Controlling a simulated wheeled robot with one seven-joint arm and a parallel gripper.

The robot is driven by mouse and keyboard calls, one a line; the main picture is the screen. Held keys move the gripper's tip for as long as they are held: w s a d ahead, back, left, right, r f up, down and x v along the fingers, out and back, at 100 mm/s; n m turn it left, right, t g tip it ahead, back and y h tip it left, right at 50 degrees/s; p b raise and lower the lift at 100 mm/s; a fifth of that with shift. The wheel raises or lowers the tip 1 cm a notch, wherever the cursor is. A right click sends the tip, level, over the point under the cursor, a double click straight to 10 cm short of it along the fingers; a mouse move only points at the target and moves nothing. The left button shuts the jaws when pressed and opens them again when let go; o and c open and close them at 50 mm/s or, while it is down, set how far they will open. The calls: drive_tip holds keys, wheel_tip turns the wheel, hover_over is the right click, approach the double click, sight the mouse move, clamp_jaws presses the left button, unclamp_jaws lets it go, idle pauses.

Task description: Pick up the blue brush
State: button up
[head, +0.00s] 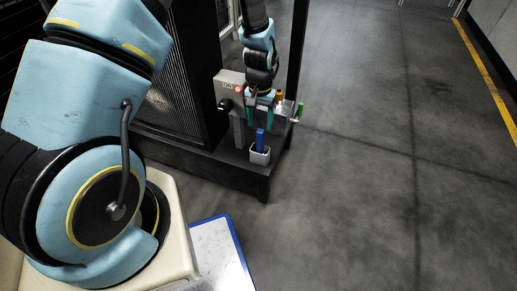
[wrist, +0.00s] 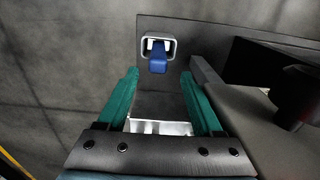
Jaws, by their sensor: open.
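The blue brush (head: 260,138) stands upright in a small light-grey holder (head: 260,157) on the low dark ledge of the machine. In the wrist view the brush (wrist: 158,61) shows from above, inside the holder (wrist: 145,51), beyond the fingertips. My gripper (head: 260,120) has teal fingers, pointing down just above and behind the brush in the head view. In the wrist view my gripper (wrist: 159,82) is open, with a wide gap and nothing between the fingers. The brush's lower end is hidden in the holder.
A grey box with a red button (head: 232,85) stands left of my gripper. An orange-topped item (head: 280,97) and a green-handled item (head: 300,109) are close on its right. A dark machine frame (head: 190,75) rises behind. Open floor (head: 370,180) lies to the right.

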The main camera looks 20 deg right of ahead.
sight(260, 140)
drive_tip(key=f, duration=0.3)
drive_tip(key=f+b, duration=0.1)
drive_tip(key=f, duration=0.4)
drive_tip(key=shift+s+f+b, duration=0.25)
drive_tip(key=shift+f+b, duration=0.1)
drive_tip(key=shift+b, duration=0.05)
drive_tip(key=shift+c, duration=0.2)
clamp_jaws()
